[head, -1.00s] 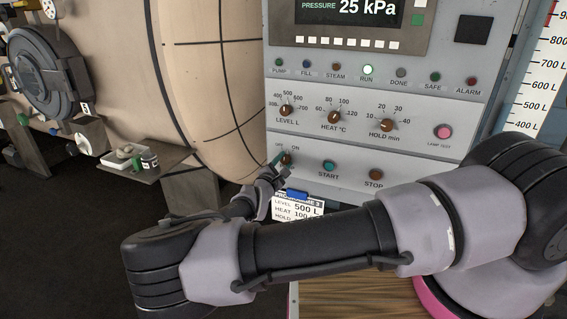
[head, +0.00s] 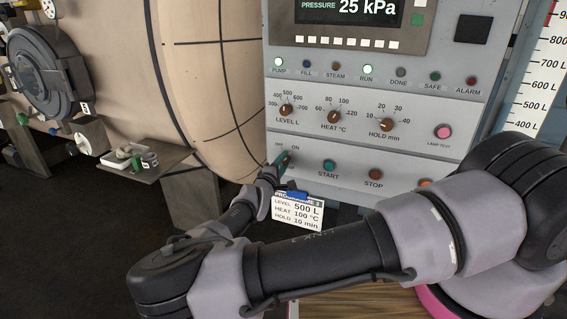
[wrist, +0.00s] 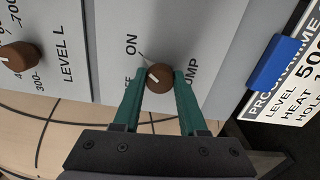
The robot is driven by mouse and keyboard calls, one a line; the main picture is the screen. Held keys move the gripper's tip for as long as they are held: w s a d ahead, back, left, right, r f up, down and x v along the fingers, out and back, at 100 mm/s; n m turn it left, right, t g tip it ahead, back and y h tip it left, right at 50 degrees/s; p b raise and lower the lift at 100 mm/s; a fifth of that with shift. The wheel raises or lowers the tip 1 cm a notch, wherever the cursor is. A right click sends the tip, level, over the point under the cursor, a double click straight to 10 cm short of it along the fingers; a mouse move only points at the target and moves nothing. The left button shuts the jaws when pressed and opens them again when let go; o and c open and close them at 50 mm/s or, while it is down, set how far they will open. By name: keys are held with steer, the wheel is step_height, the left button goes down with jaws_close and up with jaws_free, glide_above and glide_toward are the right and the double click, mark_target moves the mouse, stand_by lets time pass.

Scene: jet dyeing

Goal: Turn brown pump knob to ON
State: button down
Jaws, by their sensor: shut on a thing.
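The brown pump knob (wrist: 160,78) is on the grey control panel, between the green fingers of my gripper (wrist: 161,74) in the wrist view. The fingers are shut on its two sides. The knob's white mark slants up-left, toward the ON side of the OFF/ON labels; part of OFF is hidden by a finger. The PUMP lamp (head: 279,62) at the top left of the lamp row is lit.
Brown LEVEL (head: 285,110), HEAT (head: 334,116) and HOLD (head: 387,124) knobs sit above. The green START button (head: 329,166) and brown STOP button (head: 376,174) are to the right. A programme card (head: 298,211) on a blue clip hangs just below my gripper.

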stand_by(0.3)
steer(key=shift+c, duration=2.2)
jaws_free()
steer(key=v, duration=1)
steer(key=shift+s, duration=0.4)
steer(key=shift+a, duration=0.15)
